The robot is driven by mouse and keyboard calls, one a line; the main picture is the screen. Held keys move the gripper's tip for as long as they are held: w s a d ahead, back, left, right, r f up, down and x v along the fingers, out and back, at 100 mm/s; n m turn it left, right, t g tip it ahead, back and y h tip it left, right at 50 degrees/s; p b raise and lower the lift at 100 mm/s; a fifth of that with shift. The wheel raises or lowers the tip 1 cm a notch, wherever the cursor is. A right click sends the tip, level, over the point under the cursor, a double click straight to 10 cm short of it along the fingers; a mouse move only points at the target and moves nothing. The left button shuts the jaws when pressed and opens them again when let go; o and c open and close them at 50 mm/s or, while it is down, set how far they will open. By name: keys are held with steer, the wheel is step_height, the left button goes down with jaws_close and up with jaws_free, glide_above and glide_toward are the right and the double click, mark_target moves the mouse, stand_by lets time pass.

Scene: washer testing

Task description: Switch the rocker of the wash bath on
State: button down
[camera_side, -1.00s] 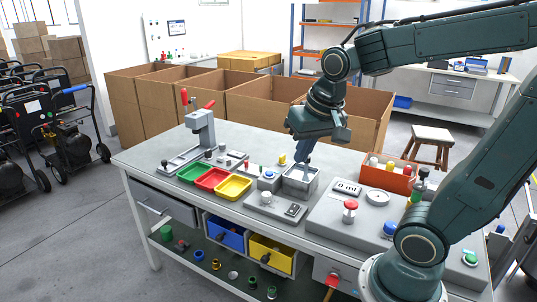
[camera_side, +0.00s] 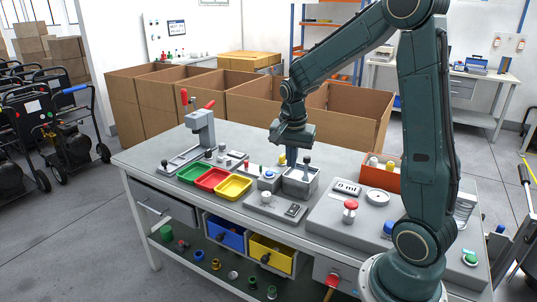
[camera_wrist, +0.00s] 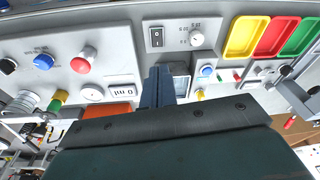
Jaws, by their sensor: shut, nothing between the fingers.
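The wash bath (camera_side: 313,186) is a grey open box on the bench. My gripper (camera_side: 291,163) is shut and empty, pointing down above the back left of the bath, behind the rocker. Its fingers (camera_wrist: 157,76) partly hide the bath in the wrist view.
Left of the bath are a blue-button box (camera_side: 268,179) and yellow (camera_side: 233,188), red and green trays. To the right is a grey panel with a red mushroom button (camera_side: 350,208). An orange-red bin (camera_side: 386,175) stands behind it.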

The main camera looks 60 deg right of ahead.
mark_target(295, 205)
steer(key=shift+w+d+f+m+g, duration=0.2)
steer(key=shift+d+f+m, duration=0.35)
steer(key=shift+d+f, duration=0.35)
steer(key=shift+w+d+f+m+g, duration=0.1)
steer(key=shift+d+f+m+g, duration=0.1)
steer(key=shift+d+f+m, duration=0.5)
steer(key=shift+f, duration=0.3)
steer(key=shift+d+f, duration=0.35)
steer(key=shift+f, duration=1.95)
steer(key=shift+d+f, duration=0.4)
steer(key=shift+f, duration=1.85)
steer(key=shift+d+f, duration=0.35)
steer(key=shift+f, duration=1.95)
